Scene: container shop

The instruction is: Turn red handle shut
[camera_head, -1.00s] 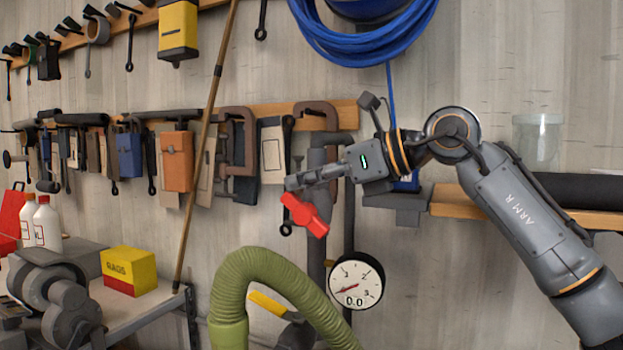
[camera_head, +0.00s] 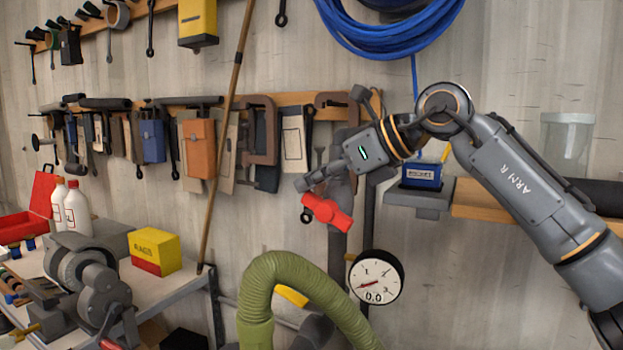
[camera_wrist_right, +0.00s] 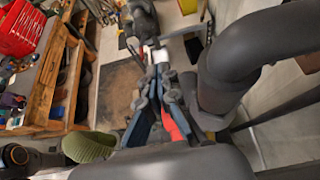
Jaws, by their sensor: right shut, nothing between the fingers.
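The red handle (camera_head: 328,213) sits on a vertical grey pipe (camera_head: 340,170) against the wall, slanting from upper left to lower right. My right gripper (camera_head: 306,184) is shut and empty, its fingers angled down and left just above the handle's upper-left end. Whether they touch it I cannot tell. In the right wrist view a strip of the red handle (camera_wrist_right: 171,124) shows beside the closed fingers (camera_wrist_right: 160,74); the rest is hidden. My left gripper is in neither view.
A round gauge (camera_head: 376,277) hangs below the handle, its display at 0.0. A thick green hose (camera_head: 270,275) arches at lower left. Hanging tools, including an orange pouch (camera_head: 199,142), line the wall. A blue box (camera_head: 422,175) sits on a bracket right of my wrist.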

